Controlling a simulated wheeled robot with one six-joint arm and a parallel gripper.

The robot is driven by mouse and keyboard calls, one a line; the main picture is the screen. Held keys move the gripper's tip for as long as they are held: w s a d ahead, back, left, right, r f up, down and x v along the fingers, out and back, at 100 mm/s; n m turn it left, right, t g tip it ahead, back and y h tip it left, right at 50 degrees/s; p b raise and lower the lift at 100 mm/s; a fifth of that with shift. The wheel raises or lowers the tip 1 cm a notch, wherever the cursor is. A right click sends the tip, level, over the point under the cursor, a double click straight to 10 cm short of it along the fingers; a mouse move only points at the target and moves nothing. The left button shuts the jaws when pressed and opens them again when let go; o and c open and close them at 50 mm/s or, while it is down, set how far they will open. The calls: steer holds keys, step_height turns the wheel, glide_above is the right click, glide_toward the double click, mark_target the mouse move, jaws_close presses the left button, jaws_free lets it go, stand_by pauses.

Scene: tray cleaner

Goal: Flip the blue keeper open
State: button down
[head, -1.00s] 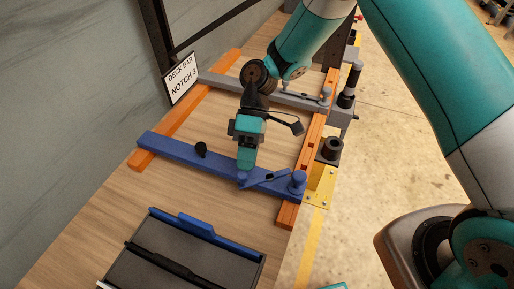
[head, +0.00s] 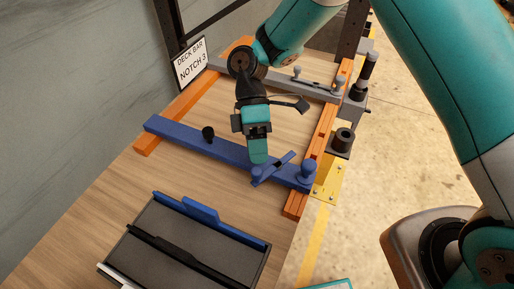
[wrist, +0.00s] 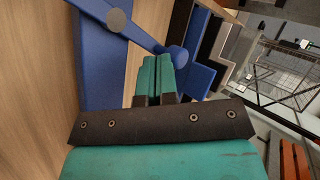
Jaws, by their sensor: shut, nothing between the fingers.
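The blue keeper (head: 274,168) is a narrow strip on the right part of the blue bar (head: 180,142). It lies at an angle across the bar, its far end sticking out past the bar's back edge. It also shows in the wrist view (wrist: 148,40) as a slanting blue strip. A blue round post (head: 308,172) stands at the bar's right end. My gripper (head: 258,158) is shut and empty, pointing down at the keeper's left end. In the wrist view its fingertips (wrist: 154,65) are close beside a round blue peg (wrist: 174,60); contact is unclear.
Orange rails (head: 322,140) run under the bar's ends. A grey bar (head: 285,80) with a similar keeper lies behind. A dark tray with a blue edge (head: 200,211) is in front. The wooden deck between the bars is largely clear.

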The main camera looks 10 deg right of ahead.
steer(key=shift+w+d, duration=0.1)
steer(key=shift+d, duration=0.2)
steer(key=p+v, duration=1.2)
steer(key=p, duration=0.6)
steer(key=shift+p, duration=0.35)
steer(key=shift+p, duration=1.05)
steer(key=shift+f, duration=0.1)
